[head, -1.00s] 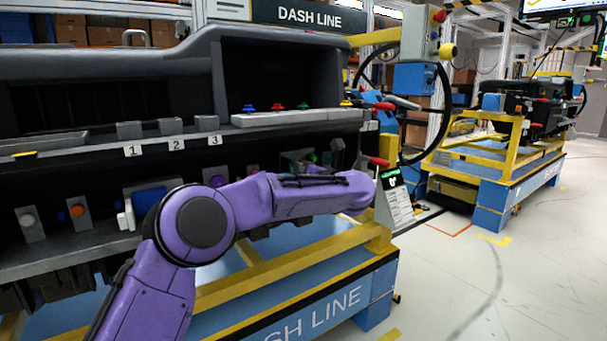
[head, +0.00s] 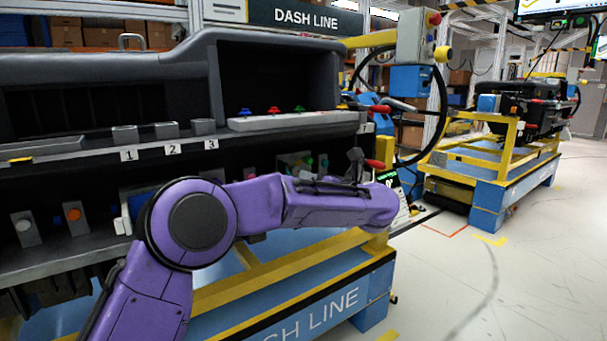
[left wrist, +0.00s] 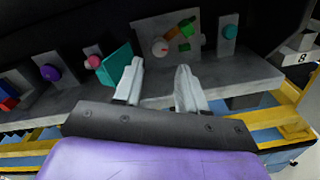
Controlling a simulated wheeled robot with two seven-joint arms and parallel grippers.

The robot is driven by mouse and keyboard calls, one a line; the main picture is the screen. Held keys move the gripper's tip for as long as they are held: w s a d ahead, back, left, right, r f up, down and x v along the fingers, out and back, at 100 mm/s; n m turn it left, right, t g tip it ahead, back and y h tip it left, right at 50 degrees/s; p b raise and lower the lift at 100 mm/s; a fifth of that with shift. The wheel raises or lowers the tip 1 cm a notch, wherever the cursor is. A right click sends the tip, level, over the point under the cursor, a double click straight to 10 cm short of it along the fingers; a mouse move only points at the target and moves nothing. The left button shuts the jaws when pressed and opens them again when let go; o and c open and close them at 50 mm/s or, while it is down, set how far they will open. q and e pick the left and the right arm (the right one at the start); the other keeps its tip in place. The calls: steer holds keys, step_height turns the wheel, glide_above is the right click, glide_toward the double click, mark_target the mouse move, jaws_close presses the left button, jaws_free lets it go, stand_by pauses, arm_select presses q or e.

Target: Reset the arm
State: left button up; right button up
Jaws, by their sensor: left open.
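My left arm (head: 260,208) is purple and reaches from the lower left across the front of the dashboard module (head: 110,80). My left gripper (head: 356,162) shows only in part at the arm's far end, its grey fingers pointing up and toward the module. In the left wrist view my left gripper (left wrist: 158,84) is open, with nothing between its two pale fingers. Behind the fingers is a grey shelf (left wrist: 240,78) with coloured knobs. A teal plate (left wrist: 115,68) lies close behind the left finger; whether they touch I cannot tell.
A red handle (head: 375,165) is close to the gripper. A yellow and blue stand (head: 320,295) lies below. Open floor (head: 530,270) is at the right.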

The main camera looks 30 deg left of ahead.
arm_select(q)
steer(key=shift+v, duration=1.75)
